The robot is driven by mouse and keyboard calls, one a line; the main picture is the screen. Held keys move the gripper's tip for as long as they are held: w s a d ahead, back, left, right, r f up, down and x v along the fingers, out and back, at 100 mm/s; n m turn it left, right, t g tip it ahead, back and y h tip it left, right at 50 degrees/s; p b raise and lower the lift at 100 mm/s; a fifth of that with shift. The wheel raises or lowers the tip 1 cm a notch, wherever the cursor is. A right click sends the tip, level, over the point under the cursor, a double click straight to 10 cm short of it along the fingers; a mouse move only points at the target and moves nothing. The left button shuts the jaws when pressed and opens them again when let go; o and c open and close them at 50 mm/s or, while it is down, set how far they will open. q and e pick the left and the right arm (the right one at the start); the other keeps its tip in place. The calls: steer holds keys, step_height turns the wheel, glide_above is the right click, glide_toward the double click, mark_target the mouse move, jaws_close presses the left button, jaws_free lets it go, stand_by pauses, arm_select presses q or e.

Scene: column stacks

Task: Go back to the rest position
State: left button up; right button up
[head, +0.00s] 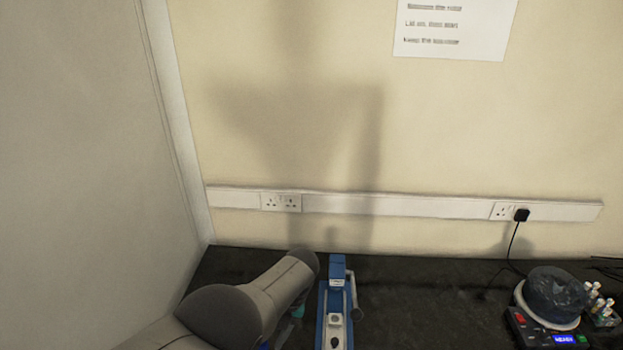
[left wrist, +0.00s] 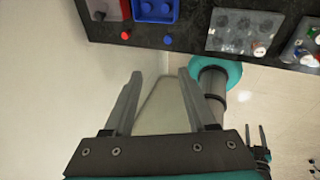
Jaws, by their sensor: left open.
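My left arm comes in from the lower left in the head view, and its forearm hides most of the hand there. In the left wrist view my left gripper (left wrist: 160,100) is open, its two grey fingers well apart with nothing between them. Only pale floor or wall shows beyond the fingertips, and the dark bench (left wrist: 190,45) lies past them at the top. A small dark two-pronged shape at the lower right of the wrist view may be my right gripper, but I cannot be sure.
On the bench stand a blue-and-white device (head: 335,305) close to my arm and a balance (head: 547,322) with a dark lump on it at the right. The wrist view shows a blue bin (left wrist: 153,11) and a grey tray (left wrist: 228,42). The bench middle is clear.

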steer(key=w, duration=0.6)
arm_select(q)
steer(key=s+d+f+n+t+h, duration=0.15)
steer(key=s+n, duration=0.25)
steer(key=n, duration=0.5)
steer(key=s+f+n+t+h, duration=0.1)
steer(key=s+f+n+h, duration=0.25)
steer(key=n, duration=0.55)
steer(key=s+a+r+n+t, duration=0.1)
steer(key=s+a+r+n, duration=0.3)
steer(key=s+r+n, duration=0.35)
steer(key=s+a+r+n+t, duration=0.2)
steer(key=s+a+r+n, duration=0.2)
steer(key=s+r+n, duration=0.4)
step_height(320, 180, down, 37)
steer(key=g+b, duration=0.2)
steer(key=b, duration=1.1)
steer(key=s+a+f+b, duration=0.1)
steer(key=s+f+b, duration=0.4)
steer(key=s+f, duration=0.3)
steer(key=s+a+f+y+b, duration=0.1)
steer(key=s+f+b, duration=0.5)
steer(key=f, duration=1)
steer(key=shift+s+a+f+g, duration=0.15)
steer(key=shift+s+a+g, duration=0.25)
steer(key=shift+s, duration=0.5)
arm_select(e)
steer(key=s+f, duration=0.3)
steer(key=f, duration=2)
steer(key=shift+f, duration=0.4)
